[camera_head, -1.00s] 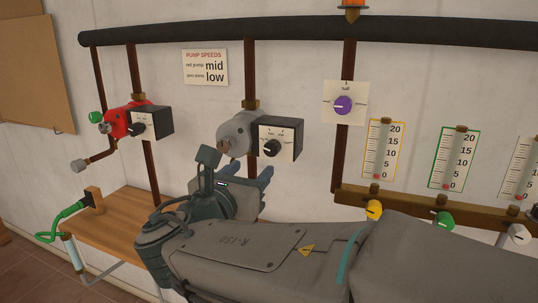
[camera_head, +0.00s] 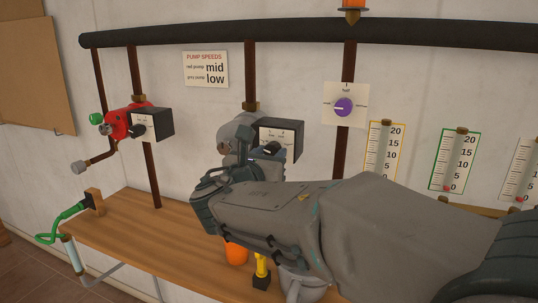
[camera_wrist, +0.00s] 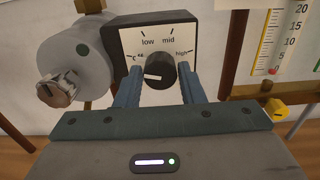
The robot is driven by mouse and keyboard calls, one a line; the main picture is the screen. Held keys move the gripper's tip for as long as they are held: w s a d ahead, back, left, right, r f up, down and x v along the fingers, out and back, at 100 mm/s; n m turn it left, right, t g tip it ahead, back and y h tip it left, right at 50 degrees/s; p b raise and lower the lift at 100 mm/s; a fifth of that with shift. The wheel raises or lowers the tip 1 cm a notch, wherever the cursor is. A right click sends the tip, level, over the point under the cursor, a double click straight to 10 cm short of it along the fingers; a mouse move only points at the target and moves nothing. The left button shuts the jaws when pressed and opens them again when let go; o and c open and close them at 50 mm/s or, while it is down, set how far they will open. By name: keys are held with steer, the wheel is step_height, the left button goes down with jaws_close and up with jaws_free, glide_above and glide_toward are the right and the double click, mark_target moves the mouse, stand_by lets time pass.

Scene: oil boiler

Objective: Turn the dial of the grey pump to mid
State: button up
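The grey pump (camera_wrist: 78,62) with its black control box (camera_wrist: 202,32) fills the upper wrist view; the pump also shows in the head view (camera_head: 230,132). The box's white face reads off, low, mid and high around a black dial (camera_wrist: 161,72). The dial's white mark points left, toward the off side. My gripper (camera_wrist: 159,82) is open, with one blue finger left of the dial and one right of it. Small gaps seem to remain, but contact is unclear. In the head view my gripper (camera_head: 259,152) partly hides the dial and face.
The red pump (camera_head: 120,123) with its own dial box stands to the left. A purple dial (camera_head: 343,107) and several gauges are to the right. A wooden bench (camera_head: 135,222) lies below, with an orange object (camera_head: 236,254) on it. A pump speeds sign (camera_head: 206,69) hangs above.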

steer(key=c, duration=0.5)
steer(key=shift+f+b, duration=0.1)
steer(key=shift+b, duration=0.2)
steer(key=shift+a+r+m+b, duration=0.1)
steer(key=shift+m+b, duration=4.85)
steer(key=shift+b, duration=0.05)
steer(key=shift+a+r+m+b, duration=0.1)
steer(key=shift+m+b, duration=4.85)
steer(key=shift+b, duration=0.05)
steer(key=o, duration=1)
